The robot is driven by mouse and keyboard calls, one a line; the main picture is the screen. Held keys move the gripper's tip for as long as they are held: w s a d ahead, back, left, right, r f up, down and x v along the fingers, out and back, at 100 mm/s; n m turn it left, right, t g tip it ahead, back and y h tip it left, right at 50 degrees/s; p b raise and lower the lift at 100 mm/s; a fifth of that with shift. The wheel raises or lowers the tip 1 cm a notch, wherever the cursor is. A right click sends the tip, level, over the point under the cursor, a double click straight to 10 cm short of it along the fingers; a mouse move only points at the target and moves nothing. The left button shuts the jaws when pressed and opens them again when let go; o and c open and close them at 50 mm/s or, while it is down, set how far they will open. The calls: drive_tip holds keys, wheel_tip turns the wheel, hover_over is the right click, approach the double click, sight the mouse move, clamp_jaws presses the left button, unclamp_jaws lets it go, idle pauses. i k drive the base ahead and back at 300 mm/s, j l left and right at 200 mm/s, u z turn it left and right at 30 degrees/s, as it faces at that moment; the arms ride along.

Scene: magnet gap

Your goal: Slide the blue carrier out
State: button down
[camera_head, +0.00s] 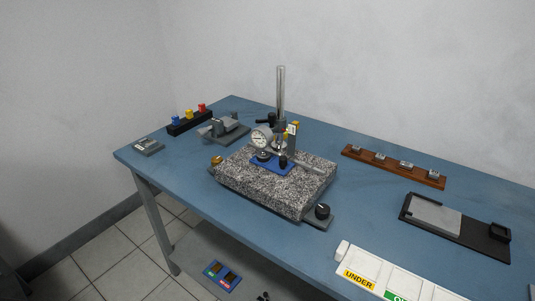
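The blue carrier (257,167) is a small flat blue plate on the speckled granite block (250,187). It lies under the round dial gauge (261,139), at the foot of the upright silver post (281,92). A dark round piece and a dark knob-like piece sit on or over the carrier, and part of it is hidden behind them. Two small dark tips show at the bottom edge of the picture; I cannot tell whether they are my gripper (263,297) or something lower down. No gripper is near the carrier.
A black knob (322,211) stands at the granite's front right corner. A wooden rack (393,168) and a black tray (480,233) lie right. A white bin strip marked UNDER (385,272) is at the front. A blue tray (222,276) sits below.

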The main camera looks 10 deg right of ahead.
sight(280, 166)
drive_tip(key=i+z, duration=0.15)
drive_tip(key=z, duration=0.15)
drive_tip(key=i+j+z, duration=0.1)
drive_tip(key=z, duration=0.2)
drive_tip(key=i+z, duration=0.15)
drive_tip(key=i, duration=0.3)
